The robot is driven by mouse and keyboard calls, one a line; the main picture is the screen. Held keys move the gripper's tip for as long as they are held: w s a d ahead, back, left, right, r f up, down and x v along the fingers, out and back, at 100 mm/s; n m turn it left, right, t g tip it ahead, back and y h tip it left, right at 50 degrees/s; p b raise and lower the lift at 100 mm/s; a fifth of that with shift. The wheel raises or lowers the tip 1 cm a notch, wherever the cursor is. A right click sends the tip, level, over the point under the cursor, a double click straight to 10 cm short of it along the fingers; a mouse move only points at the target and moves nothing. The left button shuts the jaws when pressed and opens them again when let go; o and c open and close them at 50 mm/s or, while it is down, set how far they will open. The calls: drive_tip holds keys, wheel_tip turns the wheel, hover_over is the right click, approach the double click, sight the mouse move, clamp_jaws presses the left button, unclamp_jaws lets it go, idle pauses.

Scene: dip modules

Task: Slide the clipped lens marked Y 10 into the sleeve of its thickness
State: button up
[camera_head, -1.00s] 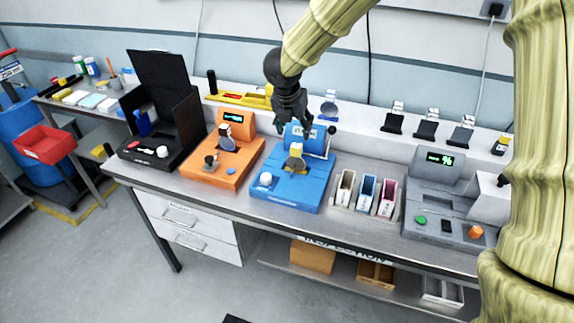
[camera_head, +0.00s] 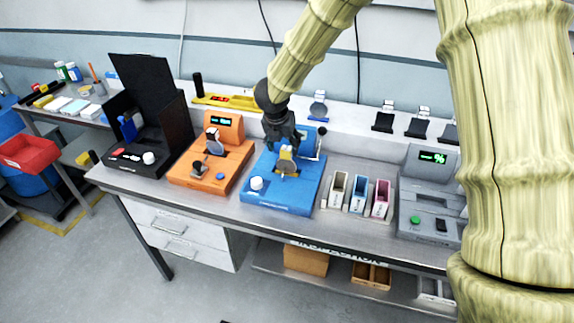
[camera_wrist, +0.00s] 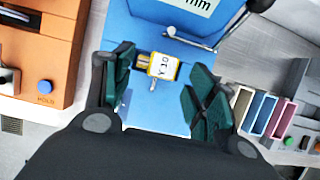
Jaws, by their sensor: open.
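The clip with a yellow frame and a white label marked Y 10 (camera_wrist: 163,66) sits on the blue thickness gauge (camera_wrist: 175,105). In the head view the clip (camera_head: 286,154) is upright with a round lens below it, at the gauge's middle. My gripper (camera_wrist: 164,82) is open, with one dark green finger on each side of the clip and gaps between. In the head view my gripper (camera_head: 284,142) is just above and behind the clip. Three sleeves stand right of the gauge: white (camera_head: 337,187), blue (camera_head: 358,193) and pink (camera_head: 380,198). Their front labels are too small to read.
An orange device (camera_head: 210,170) with a lens in it stands left of the gauge, beside a black open-lidded box (camera_head: 150,155). A grey percent meter (camera_head: 430,205) is right of the sleeves. Lens stands (camera_head: 383,120) line the back shelf (camera_head: 355,130).

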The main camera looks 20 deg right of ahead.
sight(286, 148)
drive_tip(key=shift+p+x, duration=0.9)
drive_tip(key=shift+x, duration=1.45)
drive_tip(key=shift+s+d, duration=0.1)
drive_tip(key=shift+d, duration=0.05)
clamp_jaws()
wheel_tip(286, 148, up, 10)
drive_tip(key=b, duration=0.2)
drive_tip(key=shift+b, duration=0.35)
